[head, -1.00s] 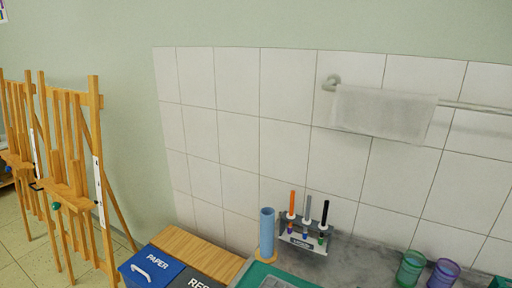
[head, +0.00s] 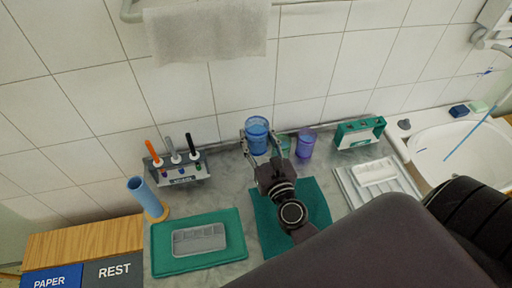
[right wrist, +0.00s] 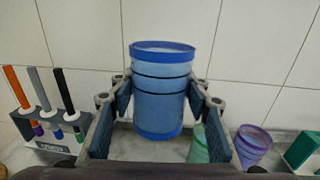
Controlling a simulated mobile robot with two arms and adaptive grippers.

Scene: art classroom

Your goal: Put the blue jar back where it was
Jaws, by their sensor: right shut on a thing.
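The blue jar (head: 257,130) is a see-through blue cylinder with darker bands. It is upright between the fingers of my right gripper (head: 260,148), which is shut on it. The right wrist view shows the jar (right wrist: 162,92) with a finger on each side. I cannot tell whether its base touches the counter. A green jar (head: 283,144) and a purple jar (head: 305,143) stand just to its right; the gripper partly hides the green one. My left gripper is not in view.
A marker rack (head: 182,176) and a blue tube (head: 146,195) are to the left on the grey counter (head: 222,186). A green tray (head: 162,258) lies in front. A teal box (head: 360,132) and a sink (head: 440,150) are to the right. The tiled wall is behind.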

